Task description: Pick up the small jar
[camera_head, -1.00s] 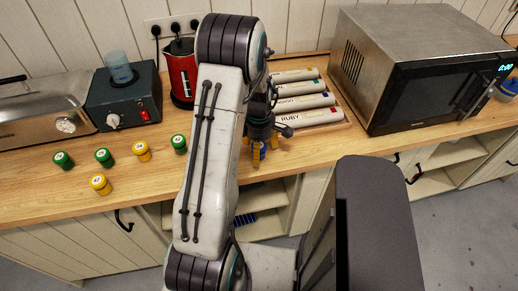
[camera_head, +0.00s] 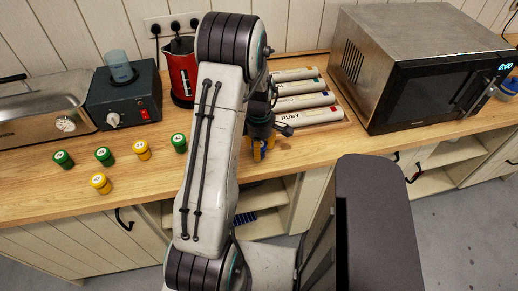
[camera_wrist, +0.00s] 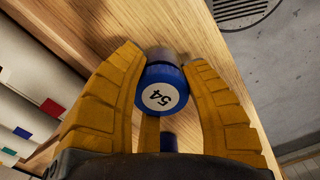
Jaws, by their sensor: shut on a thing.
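A small jar (camera_wrist: 163,99) with a blue lid and a white label marked 54 is between the yellow fingers of my gripper (camera_wrist: 165,92) in the wrist view. The fingers are shut on it, one on each side. In the head view my gripper (camera_head: 263,147) is at the counter's front part, below the tray of rolls, and the jar is mostly hidden by the fingers and arm. I cannot tell whether the jar is touching the counter.
Several green- and yellow-lidded jars (camera_head: 141,151) stand on the wooden counter (camera_head: 60,190) at left. A red kettle (camera_head: 181,75), a dark box with a blue cup (camera_head: 125,95), a tray of labelled rolls (camera_head: 345,122) and a microwave (camera_head: 400,60) stand behind. The counter's front edge is close.

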